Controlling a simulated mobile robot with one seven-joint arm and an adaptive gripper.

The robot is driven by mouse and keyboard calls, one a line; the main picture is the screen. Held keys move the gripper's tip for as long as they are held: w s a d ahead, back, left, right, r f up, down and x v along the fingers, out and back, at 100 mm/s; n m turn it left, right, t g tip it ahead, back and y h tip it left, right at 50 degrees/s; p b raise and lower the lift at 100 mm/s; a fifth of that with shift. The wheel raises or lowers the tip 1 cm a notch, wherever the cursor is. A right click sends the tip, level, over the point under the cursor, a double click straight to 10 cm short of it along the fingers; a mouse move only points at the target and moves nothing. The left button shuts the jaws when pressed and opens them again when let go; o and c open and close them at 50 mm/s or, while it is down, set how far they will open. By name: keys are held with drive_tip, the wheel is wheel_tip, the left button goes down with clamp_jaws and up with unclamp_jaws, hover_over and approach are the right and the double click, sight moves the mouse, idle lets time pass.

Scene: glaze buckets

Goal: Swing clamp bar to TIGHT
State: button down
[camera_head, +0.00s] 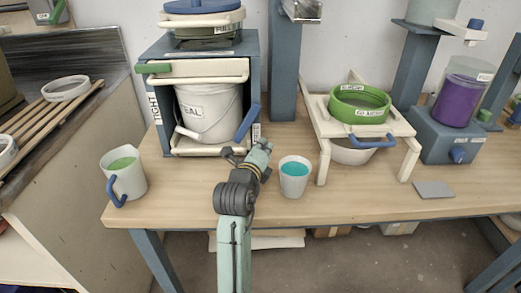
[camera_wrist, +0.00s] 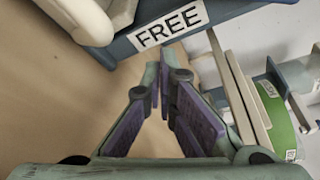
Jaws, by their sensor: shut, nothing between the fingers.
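The blue press stand (camera_head: 253,68) holds a white bucket (camera_head: 208,112) with a dark label ending in "EAL". A blue grip (camera_head: 247,122), which looks like the clamp bar's handle, slants at the stand's right front, beside the FREE label (camera_head: 256,133). The TIGHT label (camera_head: 154,108) is on the left post. My gripper (camera_head: 262,145) is just in front of and below the blue grip, apart from it. In the wrist view, its purple-padded fingers (camera_wrist: 163,88) are shut and empty, near the FREE label (camera_wrist: 168,26). A cream rounded part (camera_wrist: 78,18) shows at upper left.
A teal-filled cup (camera_head: 294,178) stands close right of my gripper. A green-filled jug (camera_head: 124,175) is at the table's left. A sieve stand (camera_head: 323,130) with a green sieve (camera_head: 360,101) is to the right. The tabletop (camera_head: 180,190) left of my arm is clear.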

sight(246, 124)
drive_tip(key=shift+s+a+r+p, duration=0.15)
drive_tip(key=shift+a+r, duration=0.15)
drive_tip(key=shift+a, duration=0.25)
drive_tip(key=shift+w+a+r+p, duration=0.15)
drive_tip(key=shift+a+r, duration=0.15)
drive_tip(key=shift+a, duration=0.2)
drive_tip(key=shift+s+a+r+p, duration=0.15)
drive_tip(key=shift+a+r, duration=0.15)
drive_tip(key=shift+a, duration=0.25)
drive_tip(key=shift+a+b, duration=0.15)
drive_tip(key=shift+b, duration=0.25)
drive_tip(key=shift+a+m, duration=0.2)
drive_tip(key=shift+m, duration=0.1)
